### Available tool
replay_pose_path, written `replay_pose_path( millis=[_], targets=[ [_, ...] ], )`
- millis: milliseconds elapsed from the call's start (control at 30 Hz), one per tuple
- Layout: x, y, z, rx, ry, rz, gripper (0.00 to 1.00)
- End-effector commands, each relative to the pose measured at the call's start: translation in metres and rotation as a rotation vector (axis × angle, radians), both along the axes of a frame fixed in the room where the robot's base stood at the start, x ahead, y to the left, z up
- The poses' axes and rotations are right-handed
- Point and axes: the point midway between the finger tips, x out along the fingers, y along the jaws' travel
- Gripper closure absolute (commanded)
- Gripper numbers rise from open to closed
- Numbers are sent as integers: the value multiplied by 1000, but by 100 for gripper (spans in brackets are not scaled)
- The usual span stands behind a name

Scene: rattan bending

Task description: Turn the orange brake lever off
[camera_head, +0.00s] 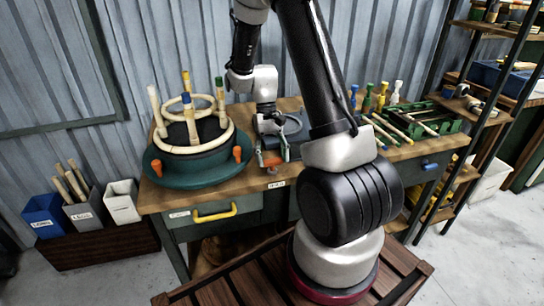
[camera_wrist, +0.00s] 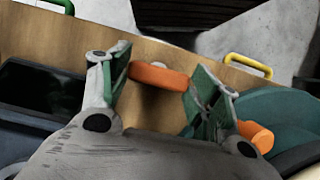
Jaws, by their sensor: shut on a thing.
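The orange lever (camera_head: 271,162) is a short rounded bar near the front edge of the wooden workbench (camera_head: 195,190). In the wrist view the orange lever (camera_wrist: 158,77) lies crosswise between the two fingers, with its ends against the fingertips. My gripper (camera_wrist: 160,75) is shut on it; in the head view my gripper (camera_head: 272,158) reaches down over the bench front. The lever's mount is hidden. To its left stands a dark green round base (camera_head: 160,174) with orange pegs (camera_head: 237,154) on its rim; one orange peg (camera_wrist: 256,136) shows beside my right finger.
A rattan ring frame (camera_head: 190,148) with upright posts stands on the green base, close left of my gripper. A green rack (camera_head: 425,122) with sticks and tools is at the right. A yellow drawer handle (camera_head: 213,212) sticks out below the bench edge.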

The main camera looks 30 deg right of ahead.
Motion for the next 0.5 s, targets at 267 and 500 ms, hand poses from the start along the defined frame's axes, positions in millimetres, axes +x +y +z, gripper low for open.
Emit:
replay_pose_path(
  millis=[267,500],
  targets=[
    [1,0,0,-1,-3,9,61],
    [1,0,0,0,-2,9,23]
  ],
)
